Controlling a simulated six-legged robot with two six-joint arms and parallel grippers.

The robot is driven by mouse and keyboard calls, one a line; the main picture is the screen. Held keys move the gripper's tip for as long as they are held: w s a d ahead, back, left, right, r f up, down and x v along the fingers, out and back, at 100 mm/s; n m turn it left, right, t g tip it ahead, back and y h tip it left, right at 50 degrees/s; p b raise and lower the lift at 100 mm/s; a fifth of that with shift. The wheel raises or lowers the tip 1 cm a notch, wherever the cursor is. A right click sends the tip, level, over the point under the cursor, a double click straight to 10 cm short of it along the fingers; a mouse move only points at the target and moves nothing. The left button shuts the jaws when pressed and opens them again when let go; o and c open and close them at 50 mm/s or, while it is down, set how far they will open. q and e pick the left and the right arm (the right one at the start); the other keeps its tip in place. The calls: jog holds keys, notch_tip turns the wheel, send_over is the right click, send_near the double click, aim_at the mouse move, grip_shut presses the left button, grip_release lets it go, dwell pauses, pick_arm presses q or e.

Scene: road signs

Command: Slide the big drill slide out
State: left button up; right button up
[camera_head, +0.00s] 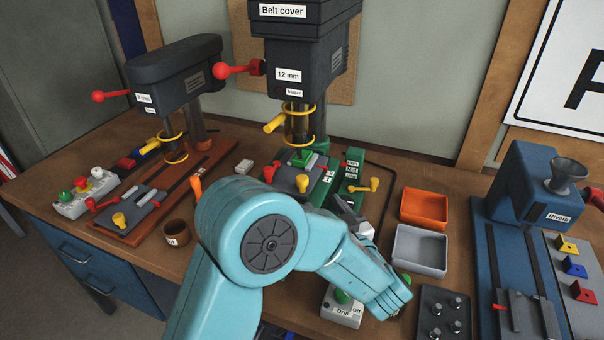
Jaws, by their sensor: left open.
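The big drill (298,50), a dark machine marked "12 mm", stands at the back middle. Under its yellow ring guard is the drill slide (287,180), dark grey with a red knob, a yellow knob and a green block on top. My left arm crosses in front, hiding the front of the drill's green base. My left gripper (345,208) is open, in front of the green strip and apart from the yellow handle as far as I can tell. My right gripper is out of view.
A smaller drill (175,72) on a brown base stands left. An orange tray (424,208) and a grey tray (419,251) lie right of my gripper. A blue rivet press (530,190) stands far right. A "Drill" switch box (341,308) sits below my forearm.

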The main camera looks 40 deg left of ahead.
aim_at(306, 182)
pick_arm(q)
jog(key=x, duration=0.2)
jog(key=p+x, duration=0.1)
jog(key=x, duration=0.1)
jog(key=s+x, duration=0.1)
jog(key=x, duration=0.1)
jog(key=shift+a+r, duration=0.3)
jog(key=shift+a, duration=0.05)
jog(key=x, duration=0.2)
jog(key=p+x, duration=0.1)
jog(key=x, duration=0.1)
jog(key=shift+w+d+f, duration=0.2)
jog(key=shift+w, duration=0.15)
jog(key=shift+a, duration=0.5)
jog(key=shift+w+d, duration=0.1)
jog(key=shift+w, duration=0.15)
jog(key=shift+c, duration=0.3)
jog(key=shift+s, duration=0.1)
grip_shut()
